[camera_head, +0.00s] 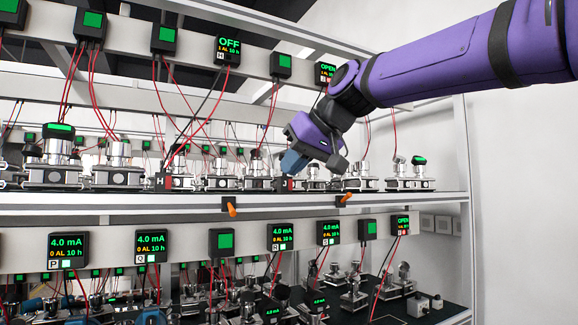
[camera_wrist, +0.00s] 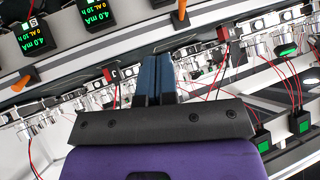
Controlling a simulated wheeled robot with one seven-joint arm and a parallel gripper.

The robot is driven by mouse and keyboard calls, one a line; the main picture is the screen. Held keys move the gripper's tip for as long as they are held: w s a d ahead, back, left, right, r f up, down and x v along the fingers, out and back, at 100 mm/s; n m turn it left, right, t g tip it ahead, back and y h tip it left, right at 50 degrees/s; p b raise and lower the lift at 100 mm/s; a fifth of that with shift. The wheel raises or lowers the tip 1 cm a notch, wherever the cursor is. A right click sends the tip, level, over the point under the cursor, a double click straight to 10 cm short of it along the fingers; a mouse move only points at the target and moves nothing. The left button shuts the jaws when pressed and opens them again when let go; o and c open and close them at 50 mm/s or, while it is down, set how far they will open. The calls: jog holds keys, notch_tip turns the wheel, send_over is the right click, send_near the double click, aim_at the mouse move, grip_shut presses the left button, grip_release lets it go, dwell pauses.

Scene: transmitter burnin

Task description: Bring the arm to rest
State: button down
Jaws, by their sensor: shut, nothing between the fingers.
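My purple arm (camera_head: 450,62) reaches in from the upper right in the head view. My gripper (camera_head: 287,168) points down and left at the upper shelf, in front of the row of transmitters. In the wrist view my gripper's blue fingers (camera_wrist: 155,76) are together with nothing between them. The fingertips are close to the shelf's front edge, between the red tags J (camera_wrist: 112,75) and H (camera_wrist: 223,33). I cannot tell whether they touch anything.
Metal transmitters (camera_head: 113,172) with red and black wires line the upper shelf (camera_head: 120,202). Orange handles (camera_head: 232,210) stick out from its front edge. Small displays (camera_head: 68,250) hang above both shelves. A bare white wall (camera_head: 525,190) is at the right.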

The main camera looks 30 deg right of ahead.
dwell(0.3)
jog(key=s+d+f+g+h, duration=0.1)
jog(key=s+f+g+h, duration=0.1)
jog(key=s+f, duration=0.7)
jog(key=s+d+f+m+g+h, duration=0.1)
jog(key=s+f+g+h, duration=0.1)
jog(key=s+f, duration=0.8)
notch_tip(320, 180, down, 8)
jog(key=shift+d+f+m, duration=0.15)
jog(key=shift+d+m, duration=0.15)
jog(key=shift+d, duration=0.05)
